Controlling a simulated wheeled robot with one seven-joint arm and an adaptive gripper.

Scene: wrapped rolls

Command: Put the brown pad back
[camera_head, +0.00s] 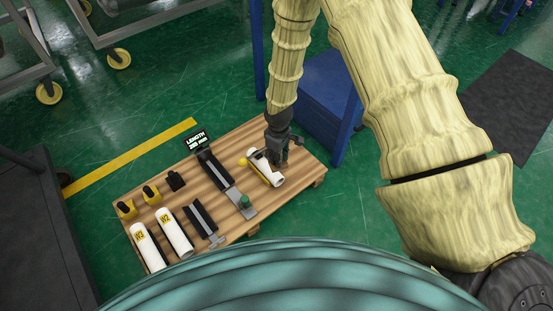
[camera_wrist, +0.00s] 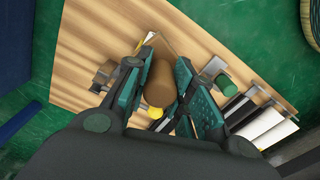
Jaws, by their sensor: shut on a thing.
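The brown pad (camera_wrist: 160,84) shows in the wrist view as a short brown cylinder between the teal finger pads. My gripper (camera_wrist: 159,68) is shut on it. In the head view my gripper (camera_head: 281,153) points down over the right part of the wooden pallet (camera_head: 222,187), and the pad cannot be made out there. A white roll (camera_head: 278,180) with a yellow part lies just below my gripper. What lies directly under the brown pad is hidden in the wrist view.
A length display (camera_head: 198,140) stands at the pallet's back beside a dark rail (camera_head: 214,167) with a green knob (camera_head: 244,201). White rolls W3 (camera_head: 147,247) and W2 (camera_head: 175,233) lie front left, near several yellow and black blocks. A blue cabinet (camera_head: 318,95) stands behind the pallet.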

